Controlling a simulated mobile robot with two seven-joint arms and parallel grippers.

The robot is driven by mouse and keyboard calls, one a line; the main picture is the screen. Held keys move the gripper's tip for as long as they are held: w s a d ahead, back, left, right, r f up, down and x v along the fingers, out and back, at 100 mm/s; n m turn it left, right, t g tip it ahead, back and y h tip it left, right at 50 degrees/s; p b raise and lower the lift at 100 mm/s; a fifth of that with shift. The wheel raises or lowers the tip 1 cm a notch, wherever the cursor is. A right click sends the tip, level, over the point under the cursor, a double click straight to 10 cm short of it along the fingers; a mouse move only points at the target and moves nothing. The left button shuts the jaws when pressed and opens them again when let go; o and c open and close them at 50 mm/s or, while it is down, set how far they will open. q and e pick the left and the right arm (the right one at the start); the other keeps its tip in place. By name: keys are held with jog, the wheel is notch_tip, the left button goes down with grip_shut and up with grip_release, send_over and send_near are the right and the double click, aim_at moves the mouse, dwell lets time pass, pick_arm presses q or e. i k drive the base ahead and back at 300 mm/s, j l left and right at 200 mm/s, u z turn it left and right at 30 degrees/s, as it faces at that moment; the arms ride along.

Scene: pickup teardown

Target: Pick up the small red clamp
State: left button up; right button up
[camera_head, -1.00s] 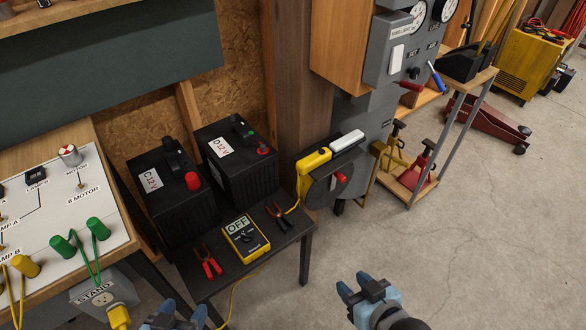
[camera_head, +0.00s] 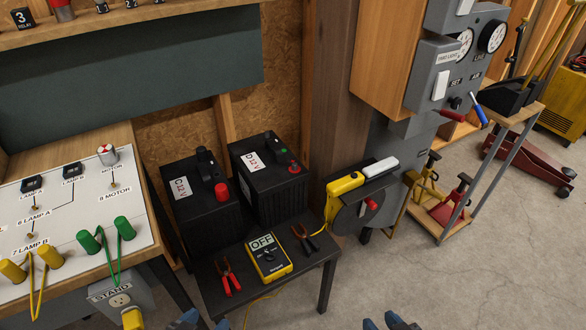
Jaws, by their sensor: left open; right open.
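A small red clamp (camera_head: 228,277) with red handles lies on the black table (camera_head: 213,299), left of the yellow multimeter (camera_head: 268,262), which reads OFF. A second clamp (camera_head: 305,238), with dark handles and reddish jaws, lies right of the meter. My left gripper (camera_head: 203,322) shows only its blue fingertips at the bottom edge, open, below the red clamp in the picture and apart from it. My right gripper (camera_head: 383,322) also shows only its fingertips at the bottom edge, open, over the floor to the right of the table. Nothing shows between either pair of fingertips.
Two black batteries (camera_head: 200,208) stand at the table's back. A grey machine (camera_head: 362,205) stands right of the table. The floor (camera_head: 450,285) at lower right is clear.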

aim_at(227, 275)
jog(key=i+l, duration=0.3)
jog(key=l, duration=0.2)
jog(key=i+l, duration=0.35)
jog(key=l, duration=0.15)
jog(key=i+l, duration=0.3)
jog(key=l, duration=0.2)
jog(key=i+l+u, duration=0.15)
jog(key=u, duration=0.3)
jog(key=l+u, duration=0.45)
jog(key=i+j+u, duration=0.1)
jog(key=u, duration=0.15)
